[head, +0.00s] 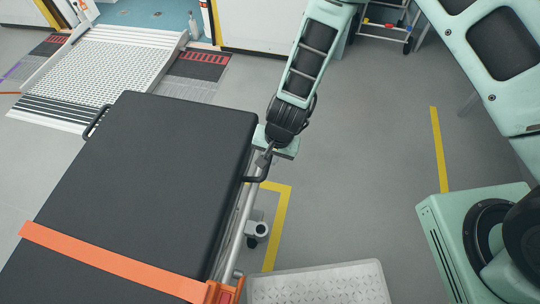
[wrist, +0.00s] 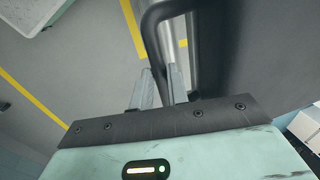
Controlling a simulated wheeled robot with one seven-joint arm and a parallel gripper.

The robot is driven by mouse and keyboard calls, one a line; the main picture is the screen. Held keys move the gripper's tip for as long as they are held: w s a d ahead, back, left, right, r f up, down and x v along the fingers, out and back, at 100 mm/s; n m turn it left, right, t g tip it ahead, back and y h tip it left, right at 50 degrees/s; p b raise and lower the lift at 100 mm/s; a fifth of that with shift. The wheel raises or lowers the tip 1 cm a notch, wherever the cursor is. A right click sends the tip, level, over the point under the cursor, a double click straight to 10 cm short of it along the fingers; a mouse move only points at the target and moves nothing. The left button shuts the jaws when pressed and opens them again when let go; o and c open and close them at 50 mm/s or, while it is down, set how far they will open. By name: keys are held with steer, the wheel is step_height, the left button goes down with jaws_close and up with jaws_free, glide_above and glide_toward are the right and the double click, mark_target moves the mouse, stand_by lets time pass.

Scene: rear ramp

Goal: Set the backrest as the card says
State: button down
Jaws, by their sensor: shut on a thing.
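The backrest (head: 175,150) is the dark padded far part of a stretcher in the head view. Its exact tilt is hard to judge from here. A black loop handle (head: 257,177) sticks out from its right side; it also shows in the wrist view (wrist: 151,30). My gripper (head: 265,157) is at this handle, beside the pad's right edge. In the wrist view its two grey fingers (wrist: 163,82) are closed around the lower part of the handle. No card is visible in either view.
An orange strap (head: 110,262) crosses the stretcher. A silver side rail (head: 243,225) and a caster (head: 252,241) are below its right edge. A pale textured step (head: 320,284) lies at front right. A ramp (head: 110,65) stands behind left.

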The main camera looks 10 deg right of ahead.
steer(key=s+a+r+t+p, duration=0.1)
steer(key=r+p, duration=0.5)
steer(key=r, duration=0.7)
steer(key=shift+s+r+t+h+p, duration=0.4)
steer(key=shift+s+t, duration=0.5)
steer(key=shift+s, duration=0.15)
steer(key=shift+f, duration=0.1)
steer(key=c, duration=1.4)
jaws_free()
steer(key=shift+o, duration=0.2)
steer(key=p+v, duration=0.4)
steer(key=v, duration=1.3)
steer(key=shift+r+p, duration=0.25)
steer(key=shift+p, duration=0.15)
steer(key=shift+a, duration=0.15)
